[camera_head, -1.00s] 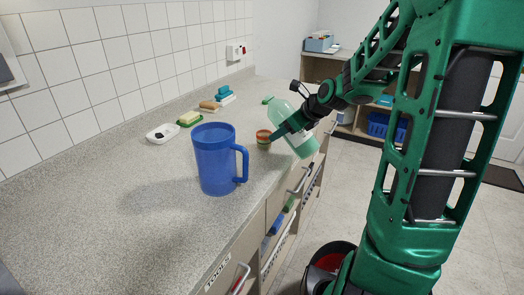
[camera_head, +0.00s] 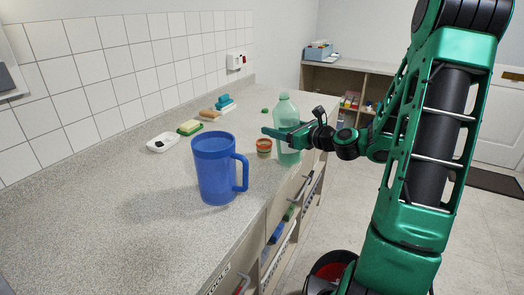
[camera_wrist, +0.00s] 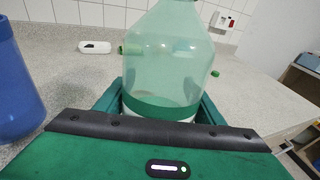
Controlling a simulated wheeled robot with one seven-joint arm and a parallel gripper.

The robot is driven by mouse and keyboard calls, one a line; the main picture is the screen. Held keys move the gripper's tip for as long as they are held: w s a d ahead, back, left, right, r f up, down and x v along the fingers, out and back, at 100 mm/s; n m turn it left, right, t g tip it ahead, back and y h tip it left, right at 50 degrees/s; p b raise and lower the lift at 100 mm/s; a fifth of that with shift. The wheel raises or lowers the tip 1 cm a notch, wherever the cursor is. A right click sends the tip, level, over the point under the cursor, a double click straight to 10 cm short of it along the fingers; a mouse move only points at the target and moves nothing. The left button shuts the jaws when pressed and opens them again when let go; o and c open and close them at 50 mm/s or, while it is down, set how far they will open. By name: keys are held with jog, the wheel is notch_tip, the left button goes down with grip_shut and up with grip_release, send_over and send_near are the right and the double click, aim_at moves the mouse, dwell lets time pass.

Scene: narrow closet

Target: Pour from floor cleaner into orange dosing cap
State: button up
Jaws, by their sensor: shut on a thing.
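The floor cleaner is a pale green, see-through bottle (camera_head: 287,112), now upright near the counter's right edge. My gripper (camera_head: 284,132) is shut around its body. In the wrist view the bottle (camera_wrist: 168,60) fills the middle, between my two fingers. I cannot tell whether its base touches the counter. The orange dosing cap (camera_head: 264,146) is a small round cup with an orange rim. It stands on the counter just left of the bottle, apart from it in the picture. I cannot make out the cap in the wrist view, nor what is inside it.
A blue jug (camera_head: 214,172) stands in front and left of the cap; its handle points right. A small green lid (camera_head: 265,111) lies behind. The counter (camera_head: 110,215) is clear at front left.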

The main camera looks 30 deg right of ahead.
jog(key=shift+w+t+b, duration=0.1)
jog(key=shift+t+b, duration=0.3)
jog(key=shift+b, duration=0.05)
jog(key=shift+w+a+r+t+b, duration=0.1)
jog(key=shift+r+t+b, duration=0.1)
jog(key=shift+t+b, duration=0.25)
dwell(0.4)
